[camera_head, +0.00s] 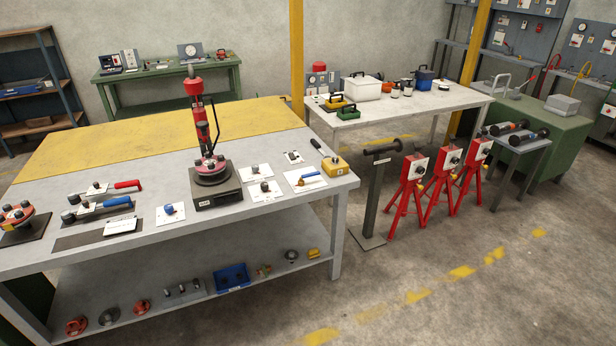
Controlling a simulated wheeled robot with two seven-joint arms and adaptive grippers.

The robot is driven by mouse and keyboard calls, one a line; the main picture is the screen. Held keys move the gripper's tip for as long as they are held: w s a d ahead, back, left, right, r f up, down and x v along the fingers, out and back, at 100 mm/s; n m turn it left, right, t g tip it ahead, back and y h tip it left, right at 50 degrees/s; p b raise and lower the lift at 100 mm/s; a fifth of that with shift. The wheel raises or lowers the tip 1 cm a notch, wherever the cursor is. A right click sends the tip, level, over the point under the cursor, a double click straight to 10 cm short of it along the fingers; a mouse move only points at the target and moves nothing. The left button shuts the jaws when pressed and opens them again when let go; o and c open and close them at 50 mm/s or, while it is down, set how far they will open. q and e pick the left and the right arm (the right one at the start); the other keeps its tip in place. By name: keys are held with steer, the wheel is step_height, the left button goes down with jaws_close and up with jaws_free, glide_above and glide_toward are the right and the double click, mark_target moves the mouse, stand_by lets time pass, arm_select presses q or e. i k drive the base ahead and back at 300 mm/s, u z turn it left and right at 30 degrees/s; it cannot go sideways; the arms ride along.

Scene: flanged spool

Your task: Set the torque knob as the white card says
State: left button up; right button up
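Neither of my grippers shows in the head view. A white card (121,226) lies on a dark mat near the front left of the workbench (280,215); its print is too small to read. I cannot tell which part is the torque knob. A yellow block tool (335,165) with a black handle sits at the bench's right end. A blue-handled tool (117,202) and a red-handled tool (127,184) lie at the left. A red spool-like assembly (208,165) stands on a dark block (217,194).
Small dark parts sit on white plates, including a blue-based one (170,210). The yellow mat (90,150) is clear. A lower shelf holds a blue bin (232,277) and loose parts. Red stands (411,185) and a post (374,195) stand right. The floor in front is open.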

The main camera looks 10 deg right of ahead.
mark_target(264, 186)
steer(key=z, duration=0.25)
steer(key=i, duration=0.7)
steer(key=u, duration=0.55)
steer(key=i, duration=0.6)
steer(key=u, duration=0.6)
